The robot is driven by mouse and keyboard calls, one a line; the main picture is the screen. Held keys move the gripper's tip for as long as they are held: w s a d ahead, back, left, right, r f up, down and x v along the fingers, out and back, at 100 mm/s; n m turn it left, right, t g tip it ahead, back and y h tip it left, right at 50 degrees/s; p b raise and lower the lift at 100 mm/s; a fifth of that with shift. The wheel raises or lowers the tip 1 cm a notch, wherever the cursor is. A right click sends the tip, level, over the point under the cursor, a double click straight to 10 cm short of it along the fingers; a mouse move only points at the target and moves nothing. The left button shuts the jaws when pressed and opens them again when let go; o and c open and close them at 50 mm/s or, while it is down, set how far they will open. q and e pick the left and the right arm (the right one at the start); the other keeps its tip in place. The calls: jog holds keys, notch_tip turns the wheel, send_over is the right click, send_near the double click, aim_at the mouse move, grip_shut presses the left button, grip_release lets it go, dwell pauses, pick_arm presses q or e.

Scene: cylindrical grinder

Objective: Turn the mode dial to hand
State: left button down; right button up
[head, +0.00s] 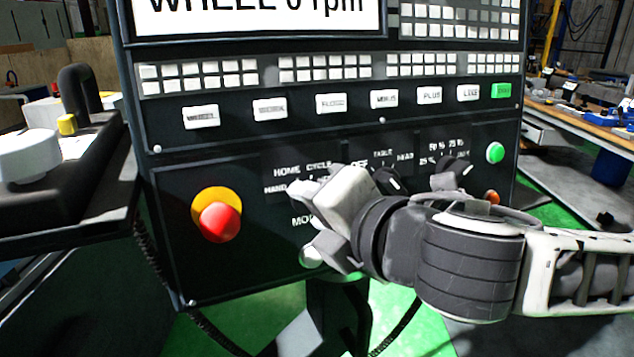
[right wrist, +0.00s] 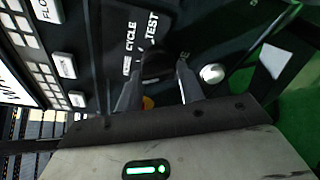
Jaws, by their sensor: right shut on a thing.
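The mode dial (right wrist: 154,64) is a dark round knob on the black control panel. In the right wrist view it sits between the two fingers of my right gripper (right wrist: 157,76), beside the printed words HOME, CYCLE and TEST. The fingers are closed on its sides. In the head view my right gripper (head: 310,215) reaches in from the right against the lower panel and hides the dial. Part of the MODE label shows beside the fingers. I cannot tell which position the dial points to. My left gripper is not in view.
A red emergency stop (head: 220,221) on a yellow ring is left of the gripper. A silver button (head: 311,256) is just below it. Other dark dials (head: 392,181) and a green button (head: 495,152) are to the right. Rows of white keys (head: 325,68) are above.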

jog(key=shift+n+h+p, duration=0.6)
jog(key=shift+n+p, duration=1.4)
jog(key=shift+n, duration=0.5)
jog(key=o, duration=1)
